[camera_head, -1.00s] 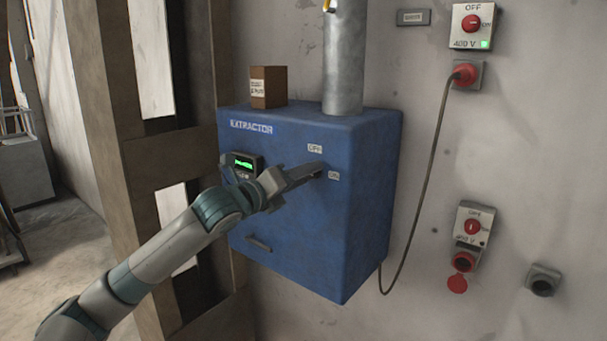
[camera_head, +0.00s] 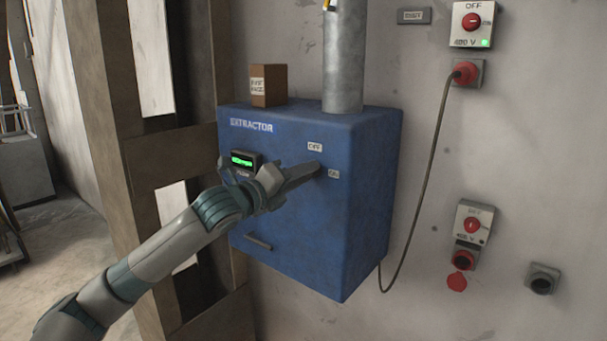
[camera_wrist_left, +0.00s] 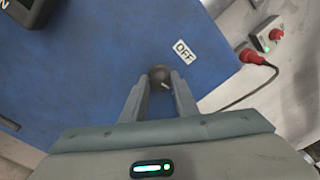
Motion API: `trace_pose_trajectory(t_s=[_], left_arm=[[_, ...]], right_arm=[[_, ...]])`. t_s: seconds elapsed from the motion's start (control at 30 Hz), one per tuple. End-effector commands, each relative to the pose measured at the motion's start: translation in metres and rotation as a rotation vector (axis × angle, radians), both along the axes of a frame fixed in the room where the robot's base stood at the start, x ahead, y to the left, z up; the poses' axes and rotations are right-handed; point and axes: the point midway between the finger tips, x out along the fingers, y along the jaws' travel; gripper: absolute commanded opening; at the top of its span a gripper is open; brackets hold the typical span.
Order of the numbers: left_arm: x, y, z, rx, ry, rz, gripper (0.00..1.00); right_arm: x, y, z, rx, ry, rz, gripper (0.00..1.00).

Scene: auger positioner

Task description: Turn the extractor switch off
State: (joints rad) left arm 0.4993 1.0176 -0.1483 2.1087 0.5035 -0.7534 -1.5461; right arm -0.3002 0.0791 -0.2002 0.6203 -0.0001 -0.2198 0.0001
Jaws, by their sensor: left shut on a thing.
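The blue extractor box (camera_head: 300,230) hangs on the wall, with a white OFF label (camera_head: 315,146) above an ON label (camera_head: 334,174). My left gripper (camera_head: 316,169) is at the box front beside these labels. In the left wrist view, its two fingers (camera_wrist_left: 160,84) are shut on the round dark switch knob (camera_wrist_left: 160,73). The OFF label (camera_wrist_left: 186,51) is just up and right of the knob there. The fingers hide the knob in the head view. The small display (camera_head: 243,160) on the box glows green. My right gripper is not in view.
A metal duct (camera_head: 343,60) and a brown block (camera_head: 268,86) stand on top of the box. A wall switch (camera_head: 472,22) with a green light and a plugged red connector (camera_head: 464,74) are at the upper right. A wooden post (camera_head: 110,130) is left of the box.

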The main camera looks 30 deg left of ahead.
Motion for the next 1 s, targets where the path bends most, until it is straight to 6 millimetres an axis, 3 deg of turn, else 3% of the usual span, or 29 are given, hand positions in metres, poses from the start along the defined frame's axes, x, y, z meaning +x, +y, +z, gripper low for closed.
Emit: trace_pose_trajectory(t_s=[1.0], left_arm=[[0.000, -0.001, 0.001, -0.928, 0.072, 0.000, 0.04]], right_arm=[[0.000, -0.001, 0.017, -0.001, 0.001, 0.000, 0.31]])
